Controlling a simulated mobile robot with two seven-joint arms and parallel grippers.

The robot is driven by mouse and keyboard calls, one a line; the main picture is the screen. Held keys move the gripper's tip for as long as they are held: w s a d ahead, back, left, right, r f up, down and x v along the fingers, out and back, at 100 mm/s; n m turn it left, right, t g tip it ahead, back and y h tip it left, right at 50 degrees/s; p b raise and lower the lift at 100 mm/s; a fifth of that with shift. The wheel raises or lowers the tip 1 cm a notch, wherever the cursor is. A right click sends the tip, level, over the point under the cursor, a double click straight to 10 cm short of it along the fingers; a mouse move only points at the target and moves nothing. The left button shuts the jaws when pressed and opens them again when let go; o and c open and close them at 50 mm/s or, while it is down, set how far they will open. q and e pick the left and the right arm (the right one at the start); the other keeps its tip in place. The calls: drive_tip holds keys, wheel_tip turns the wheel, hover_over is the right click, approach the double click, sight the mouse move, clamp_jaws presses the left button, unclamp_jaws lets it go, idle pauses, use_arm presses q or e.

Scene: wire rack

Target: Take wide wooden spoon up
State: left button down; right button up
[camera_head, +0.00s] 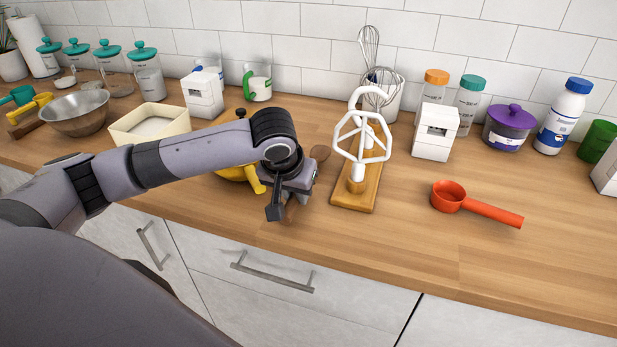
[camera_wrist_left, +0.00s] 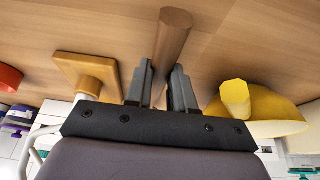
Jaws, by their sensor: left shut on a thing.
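My left gripper (camera_head: 283,207) is low over the front part of the counter and hides most of the spoon. In the left wrist view the spoon's thick brown handle (camera_wrist_left: 173,38) stands between the two dark fingers of the left gripper (camera_wrist_left: 163,80), which are shut on it. I cannot tell whether the spoon touches the counter. My right gripper is not in view.
A yellow scoop (camera_head: 236,173) lies close left of the gripper. A wooden stand (camera_head: 352,200) with a white beater (camera_head: 362,140) is close right. A red measuring cup (camera_head: 449,196) lies farther right. Containers line the back wall. The counter's front right is clear.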

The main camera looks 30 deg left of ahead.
use_arm(q)
drive_tip(key=shift+r, duration=3.9)
